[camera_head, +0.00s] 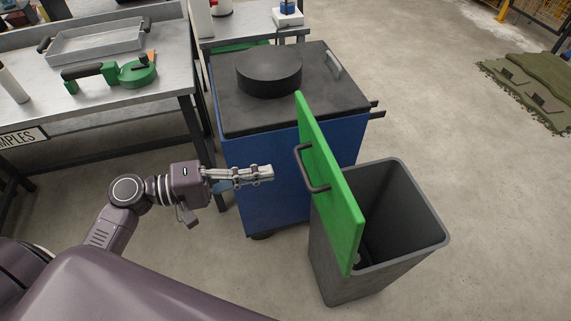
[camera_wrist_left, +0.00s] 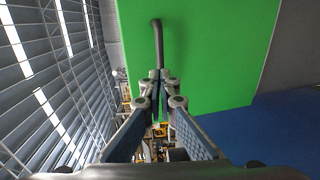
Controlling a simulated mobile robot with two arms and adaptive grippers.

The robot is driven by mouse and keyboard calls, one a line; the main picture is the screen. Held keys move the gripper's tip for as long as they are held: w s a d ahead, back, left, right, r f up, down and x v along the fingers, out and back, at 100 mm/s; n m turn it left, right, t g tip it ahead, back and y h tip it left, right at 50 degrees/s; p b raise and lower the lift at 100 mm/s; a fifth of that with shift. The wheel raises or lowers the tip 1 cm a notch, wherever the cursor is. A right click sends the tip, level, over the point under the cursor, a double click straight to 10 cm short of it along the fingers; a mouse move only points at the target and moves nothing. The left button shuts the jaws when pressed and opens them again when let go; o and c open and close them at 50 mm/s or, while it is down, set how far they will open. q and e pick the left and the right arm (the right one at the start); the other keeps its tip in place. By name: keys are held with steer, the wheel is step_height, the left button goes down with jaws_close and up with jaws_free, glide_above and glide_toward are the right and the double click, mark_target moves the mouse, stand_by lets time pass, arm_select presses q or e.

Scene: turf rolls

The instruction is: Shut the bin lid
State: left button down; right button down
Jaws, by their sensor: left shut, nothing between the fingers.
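The grey bin (camera_head: 404,205) stands on the floor to the right of my left gripper, with its mouth open. Its green lid (camera_head: 331,185) stands raised, nearly upright, along the bin's left side. A dark handle (camera_head: 308,168) is on the lid's left face. My left gripper (camera_head: 270,173) is shut and empty, a short way left of the handle and apart from it in the head view. In the left wrist view, the green lid (camera_wrist_left: 215,50) fills the upper middle, and the handle (camera_wrist_left: 157,40) shows just beyond the closed fingertips (camera_wrist_left: 160,76). My right gripper is not in view.
A blue cabinet (camera_head: 257,175) with a dark top and a black round object (camera_head: 269,72) stands behind the gripper and bin. A metal workbench (camera_head: 172,75) is at the upper left. Concrete floor is free right of the bin; turf (camera_head: 530,85) lies farther off.

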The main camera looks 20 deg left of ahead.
arm_select(q)
steer(key=shift+p+x, duration=0.65)
steer(key=shift+x, duration=2.1)
